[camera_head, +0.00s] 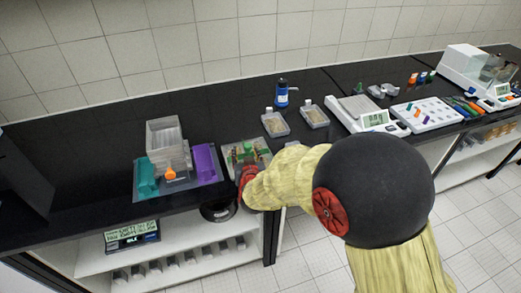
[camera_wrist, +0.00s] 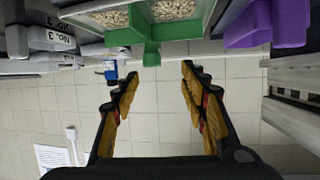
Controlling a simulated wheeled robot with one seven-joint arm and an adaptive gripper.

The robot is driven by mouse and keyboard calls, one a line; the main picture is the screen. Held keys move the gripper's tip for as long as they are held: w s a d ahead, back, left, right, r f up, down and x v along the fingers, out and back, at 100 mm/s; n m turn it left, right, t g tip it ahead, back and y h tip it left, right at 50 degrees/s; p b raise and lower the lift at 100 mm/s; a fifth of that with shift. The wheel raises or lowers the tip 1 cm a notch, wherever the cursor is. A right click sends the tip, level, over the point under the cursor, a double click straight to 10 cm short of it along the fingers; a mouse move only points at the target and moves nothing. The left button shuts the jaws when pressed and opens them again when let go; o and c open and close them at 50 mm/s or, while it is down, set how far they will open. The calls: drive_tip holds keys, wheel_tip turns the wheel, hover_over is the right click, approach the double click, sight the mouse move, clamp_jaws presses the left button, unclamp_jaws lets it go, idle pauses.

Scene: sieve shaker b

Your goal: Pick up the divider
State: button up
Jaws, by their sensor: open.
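The divider, which I take to be the green piece with crossing walls (camera_head: 247,151), stands in a tray on the black bench in the head view. In the wrist view the green divider (camera_wrist: 148,28) is at the top middle, with pale granules on both sides of its wall and a block-like end towards me. My gripper (camera_wrist: 158,74) is open and empty, its fingertips spread to either side just below the green end and apart from it. In the head view my gripper (camera_head: 246,176) is at the tray's front edge, its fingers partly hidden by my arm.
Left of the tray, a clear box stack (camera_head: 165,135) stands between a teal piece (camera_head: 145,178) and a purple piece (camera_head: 206,163). A blue bottle (camera_head: 282,95), two small trays and a scale (camera_head: 374,118) stand behind and right. A shelf (camera_head: 195,240) lies below the bench.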

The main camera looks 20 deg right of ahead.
sight(248, 148)
drive_tip(key=shift+w+d+f, duration=0.1)
drive_tip(key=shift+d+f, duration=0.15)
drive_tip(key=shift+d, duration=0.1)
drive_tip(key=shift+w+d+f, duration=0.1)
drive_tip(key=shift+w+d, duration=0.05)
drive_tip(key=shift+w, duration=0.1)
drive_tip(key=b+x, duration=0.1)
drive_tip(key=x, duration=0.2)
drive_tip(key=b+x, duration=0.1)
drive_tip(key=x, duration=0.3)
drive_tip(key=shift+d+f+b, duration=0.2)
drive_tip(key=shift+d+b, duration=0.05)
drive_tip(key=shift+b, duration=0.15)
drive_tip(key=shift+c, duration=0.9)
clamp_jaws()
drive_tip(key=shift+r, duration=0.1)
